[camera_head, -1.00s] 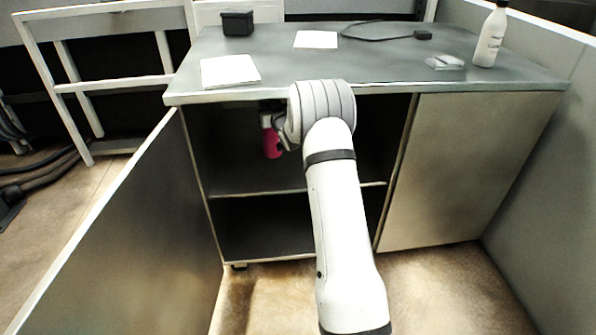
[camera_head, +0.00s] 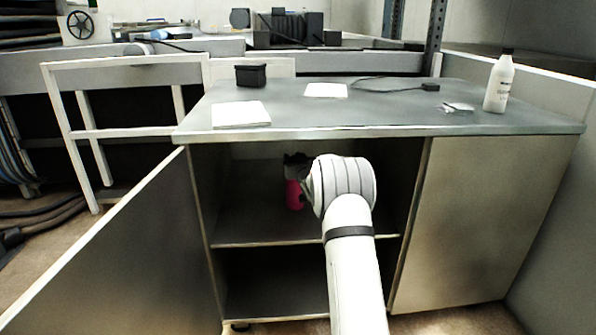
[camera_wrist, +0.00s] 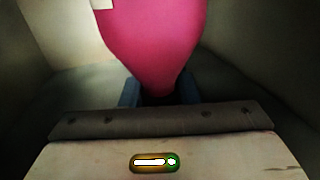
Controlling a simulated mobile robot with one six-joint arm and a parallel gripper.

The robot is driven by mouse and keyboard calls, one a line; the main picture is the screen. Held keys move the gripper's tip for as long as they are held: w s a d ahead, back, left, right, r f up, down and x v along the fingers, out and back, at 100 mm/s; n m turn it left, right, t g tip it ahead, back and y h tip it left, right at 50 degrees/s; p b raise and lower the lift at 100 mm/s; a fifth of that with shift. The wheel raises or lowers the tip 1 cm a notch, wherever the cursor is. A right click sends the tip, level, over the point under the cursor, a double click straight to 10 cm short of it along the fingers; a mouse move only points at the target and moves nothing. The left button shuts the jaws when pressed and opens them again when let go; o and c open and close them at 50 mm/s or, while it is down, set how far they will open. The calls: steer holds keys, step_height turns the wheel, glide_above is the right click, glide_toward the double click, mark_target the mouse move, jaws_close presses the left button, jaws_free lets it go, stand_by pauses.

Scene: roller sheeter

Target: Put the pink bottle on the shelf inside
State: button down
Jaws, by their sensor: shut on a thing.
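The pink bottle (camera_head: 294,194) is inside the open left compartment of the cabinet, above the upper shelf (camera_head: 262,228), and looks roughly upright. I cannot tell whether its base touches the shelf. My gripper (camera_head: 297,166) reaches into the compartment and is shut on the bottle; my wrist partly blocks the view of it. In the wrist view the pink bottle (camera_wrist: 155,40) fills the upper middle, its narrowing end between the two blue-grey fingers of my gripper (camera_wrist: 160,93).
The left cabinet door (camera_head: 120,250) stands open; the right door (camera_head: 485,220) is shut. The worktop (camera_head: 330,118) overhangs the opening and holds a white bottle (camera_head: 498,84), a black box (camera_head: 251,75) and papers. The lower compartment (camera_head: 270,283) looks empty.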

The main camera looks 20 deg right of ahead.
mark_target(295, 183)
steer(key=shift+f+b, duration=0.35)
steer(key=shift+f, duration=1.15)
steer(key=c, duration=1.1)
jaws_free()
